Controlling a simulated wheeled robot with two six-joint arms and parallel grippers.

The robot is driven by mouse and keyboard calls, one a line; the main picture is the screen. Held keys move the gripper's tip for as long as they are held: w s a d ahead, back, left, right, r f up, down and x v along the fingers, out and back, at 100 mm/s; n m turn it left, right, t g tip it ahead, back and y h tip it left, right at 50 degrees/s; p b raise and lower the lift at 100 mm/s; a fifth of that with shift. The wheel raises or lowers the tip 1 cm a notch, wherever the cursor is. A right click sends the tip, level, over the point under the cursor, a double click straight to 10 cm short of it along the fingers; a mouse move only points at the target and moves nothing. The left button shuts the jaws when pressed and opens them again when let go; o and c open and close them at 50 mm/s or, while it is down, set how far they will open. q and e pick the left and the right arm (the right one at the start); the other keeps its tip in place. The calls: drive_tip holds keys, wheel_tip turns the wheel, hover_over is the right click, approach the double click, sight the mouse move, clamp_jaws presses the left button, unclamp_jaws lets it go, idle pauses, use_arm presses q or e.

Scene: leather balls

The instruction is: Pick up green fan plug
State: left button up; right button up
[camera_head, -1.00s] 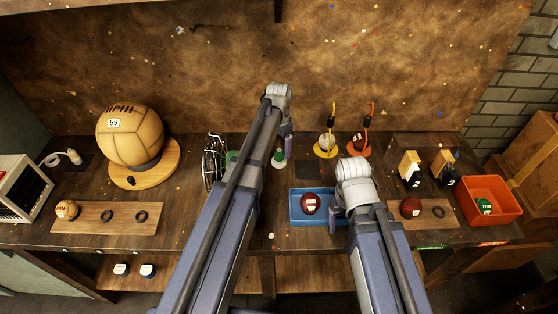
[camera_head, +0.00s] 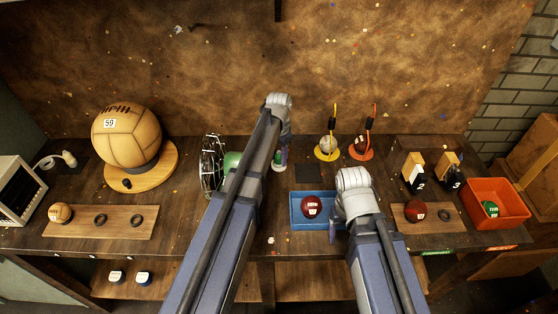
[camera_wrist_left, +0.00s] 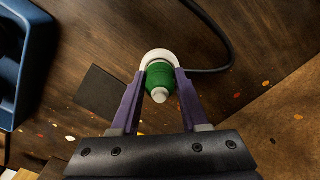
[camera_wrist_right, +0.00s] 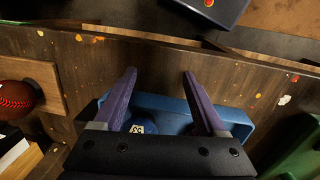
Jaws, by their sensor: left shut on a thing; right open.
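The green fan plug (camera_wrist_left: 160,86) shows in the left wrist view as a ribbed green body with a pale tip, a white ring behind it and a black cable nearby. My left gripper (camera_wrist_left: 159,82) is shut on it, one purple finger on each side. In the head view the plug (camera_head: 279,161) is small and close to the wooden table top, just below my left gripper (camera_head: 283,152). The fan (camera_head: 212,165), a wire cage with a green body, stands left of it, partly hidden by my arm. My right gripper (camera_wrist_right: 158,78) is open by the blue tray.
The blue tray (camera_head: 297,220) holds a red ball (camera_head: 311,205); a blue ball (camera_wrist_right: 142,126) shows in the right wrist view. Two hook stands (camera_head: 326,152) are behind. An orange bin (camera_head: 512,206) is at the right. A large ball (camera_head: 125,140) stands at the left.

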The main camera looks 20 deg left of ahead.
sight(279, 153)
use_arm(q)
clamp_jaws()
drive_tip(key=shift+r, duration=0.1)
wheel_tip(279, 153, up, 10)
drive_tip(key=p, duration=1)
use_arm(e)
wheel_tip(279, 153, up, 10)
